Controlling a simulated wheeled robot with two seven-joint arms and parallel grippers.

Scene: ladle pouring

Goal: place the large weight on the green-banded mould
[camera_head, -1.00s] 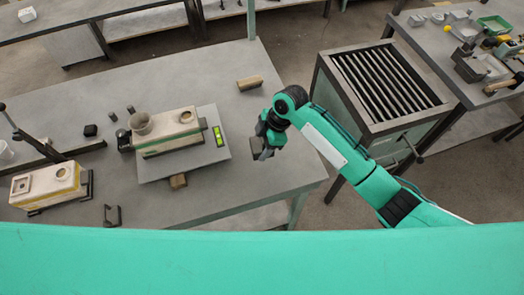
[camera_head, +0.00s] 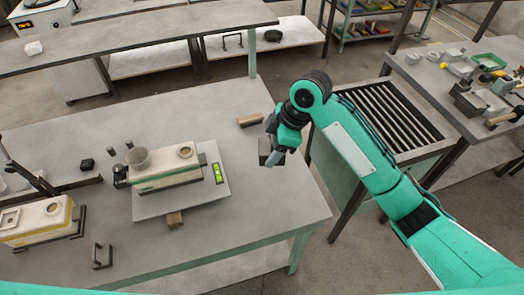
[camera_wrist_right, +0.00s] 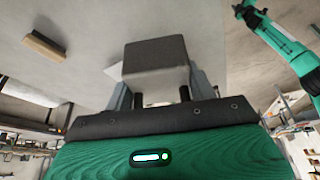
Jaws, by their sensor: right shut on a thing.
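The green-banded mould (camera_head: 168,178) lies on a flat scale plate (camera_head: 150,208) on the table, with a round grey cup (camera_head: 137,158) at its left end. My right gripper (camera_head: 273,150) is in the air to the right of the mould, near the table's right edge. It is shut on a dark grey block, the large weight (camera_head: 265,149), which also fills the fingers in the right wrist view (camera_wrist_right: 155,57). The weight is clear of the mould and the scale. My left gripper does not show in the head view.
A yellow-banded mould (camera_head: 40,220) lies at the left, with a dark bracket-like piece (camera_head: 101,256) near it. A wooden block (camera_head: 250,120) lies behind my right gripper. A slatted rack (camera_head: 385,118) stands right of the table. The table's right front is clear.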

